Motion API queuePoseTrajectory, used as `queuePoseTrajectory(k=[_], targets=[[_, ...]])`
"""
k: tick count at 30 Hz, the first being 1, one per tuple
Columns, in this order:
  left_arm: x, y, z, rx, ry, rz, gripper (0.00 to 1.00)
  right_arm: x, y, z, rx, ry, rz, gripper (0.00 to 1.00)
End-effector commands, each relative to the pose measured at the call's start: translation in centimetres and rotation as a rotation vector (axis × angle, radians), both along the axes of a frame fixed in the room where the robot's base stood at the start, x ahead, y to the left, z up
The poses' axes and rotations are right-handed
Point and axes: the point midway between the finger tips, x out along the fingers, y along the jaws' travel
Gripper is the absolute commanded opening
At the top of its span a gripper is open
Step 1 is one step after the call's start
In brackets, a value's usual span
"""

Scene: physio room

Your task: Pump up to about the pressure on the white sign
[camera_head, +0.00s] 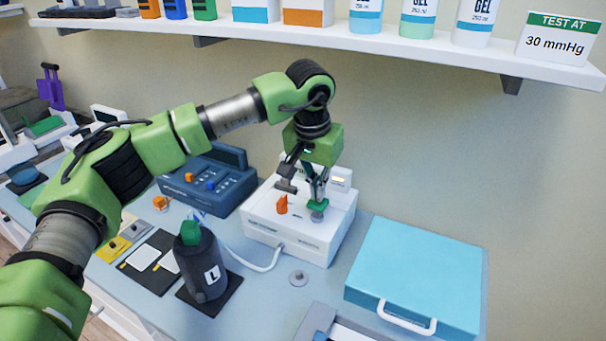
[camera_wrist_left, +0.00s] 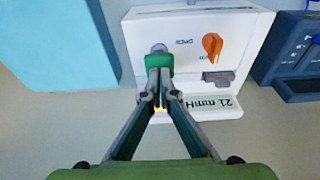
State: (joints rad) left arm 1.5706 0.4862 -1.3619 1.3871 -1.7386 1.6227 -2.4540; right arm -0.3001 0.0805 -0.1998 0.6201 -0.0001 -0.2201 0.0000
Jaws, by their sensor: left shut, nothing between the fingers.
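A white sign (camera_head: 557,46) on the shelf reads "TEST AT 30 mmHg". A white device (camera_head: 265,232) stands on the bench and has an orange knob (camera_head: 282,205). In the left wrist view, the white device (camera_wrist_left: 185,35) shows its orange knob (camera_wrist_left: 212,46) near "OPEN" lettering. Its display (camera_wrist_left: 212,107) appears upside down and reads 21 mmH, the rest hidden by my fingers. A green part (camera_head: 318,205) on the device also shows in the wrist view (camera_wrist_left: 159,64). My left gripper (camera_head: 317,197) is shut and empty, its fingertips at the green part; I cannot tell if they touch. My right gripper is out of view.
A dark bottle marked L (camera_head: 207,272) stands in front-left of the device, with a white tube between. A light blue case (camera_head: 415,270) lies to the right. A dark blue box (camera_head: 205,182) is behind left. Gel bottles line the shelf (camera_head: 330,35) above.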

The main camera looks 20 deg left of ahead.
Motion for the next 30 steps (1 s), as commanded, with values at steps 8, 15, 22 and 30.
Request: queuePoseTrajectory(k=[8, 15, 22, 30], targets=[[0.0, 0.0, -0.8, 0.000, 0.000, 0.000, 0.00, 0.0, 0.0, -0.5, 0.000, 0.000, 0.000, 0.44], [0.0, 0.0, -1.4, 0.000, 0.000, 0.000, 0.00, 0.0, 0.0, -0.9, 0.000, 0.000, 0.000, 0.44], [0.0, 0.0, -2.0, 0.000, 0.001, 0.000, 0.00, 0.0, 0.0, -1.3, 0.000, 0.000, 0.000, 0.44], [0.0, 0.0, -2.7, 0.000, 0.001, 0.000, 0.00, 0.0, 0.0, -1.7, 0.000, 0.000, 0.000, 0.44]])
